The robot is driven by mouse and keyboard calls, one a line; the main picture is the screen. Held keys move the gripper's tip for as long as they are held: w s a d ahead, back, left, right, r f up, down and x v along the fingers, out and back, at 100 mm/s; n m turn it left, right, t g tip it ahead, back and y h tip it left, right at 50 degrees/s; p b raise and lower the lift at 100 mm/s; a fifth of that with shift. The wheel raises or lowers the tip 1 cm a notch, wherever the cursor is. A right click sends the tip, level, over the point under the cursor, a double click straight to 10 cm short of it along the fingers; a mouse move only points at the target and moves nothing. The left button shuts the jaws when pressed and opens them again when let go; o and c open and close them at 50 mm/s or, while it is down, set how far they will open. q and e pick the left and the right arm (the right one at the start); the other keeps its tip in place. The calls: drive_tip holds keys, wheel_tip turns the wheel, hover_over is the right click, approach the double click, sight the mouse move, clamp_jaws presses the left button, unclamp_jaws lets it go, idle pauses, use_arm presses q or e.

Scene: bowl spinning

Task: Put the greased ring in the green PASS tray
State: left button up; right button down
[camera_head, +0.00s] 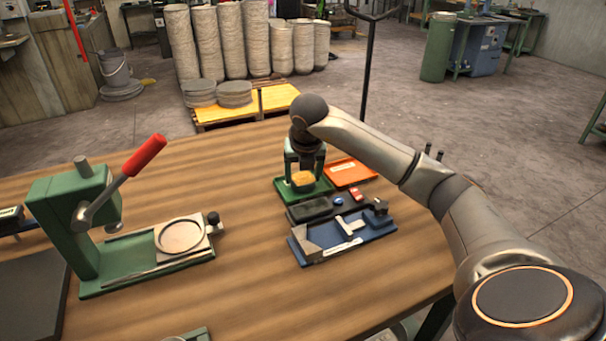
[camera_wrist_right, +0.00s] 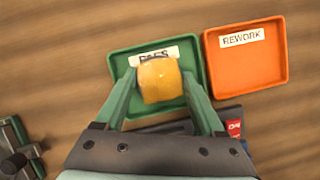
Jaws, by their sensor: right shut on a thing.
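The greased ring shows as a glossy yellow-orange piece (camera_head: 303,178), also in the right wrist view (camera_wrist_right: 160,80); no hole shows from these angles. My right gripper (camera_head: 304,177) is shut on it, with one green finger on each side, pointing down. The green PASS tray (camera_head: 312,194) lies on the table directly beneath; in the wrist view the tray (camera_wrist_right: 122,64) surrounds the piece, which covers part of the PASS label. I cannot tell whether the piece touches the tray floor. My left gripper is not in view.
The orange REWORK tray (camera_head: 350,173) sits right beside the PASS tray. A green press (camera_head: 75,220) with a red handle stands left. The table between is clear.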

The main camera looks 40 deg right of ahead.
unclamp_jaws()
drive_tip(key=v, duration=1.2)
drive_tip(key=shift+r+p, duration=0.15)
drive_tip(key=shift+p, duration=0.3)
